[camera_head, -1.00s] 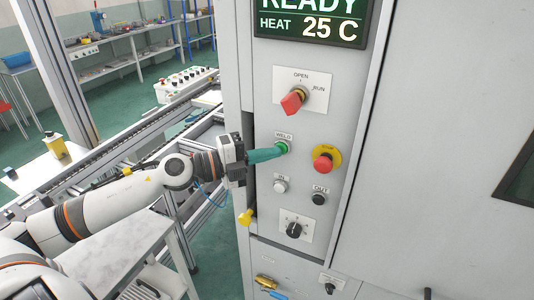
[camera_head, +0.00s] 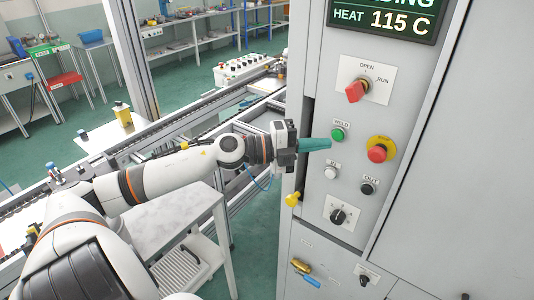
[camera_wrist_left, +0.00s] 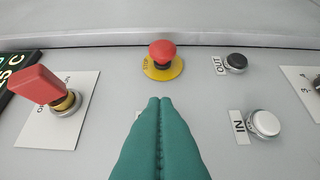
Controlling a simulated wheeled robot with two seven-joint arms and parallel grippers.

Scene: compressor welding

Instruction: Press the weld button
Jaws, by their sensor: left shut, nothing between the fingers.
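The green weld button (camera_head: 338,134) sits on the grey cabinet's control panel, under a WELD label. My left gripper (camera_head: 328,144) is shut and empty, its teal fingertips a little below and left of the button, with a small gap visible. In the left wrist view the shut fingers (camera_wrist_left: 160,104) point at the panel and hide the weld button. The display (camera_head: 385,18) reads HEAT 115 C, with a word ending in "DING" cut off above. My right gripper is not in view.
Near the weld button are a red stop button (camera_head: 377,153) on a yellow ring, a red OPEN/RUN switch (camera_head: 356,91), a white IN button (camera_head: 330,172) and a black OUT button (camera_head: 367,188). A conveyor (camera_head: 150,140) runs behind my left arm.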

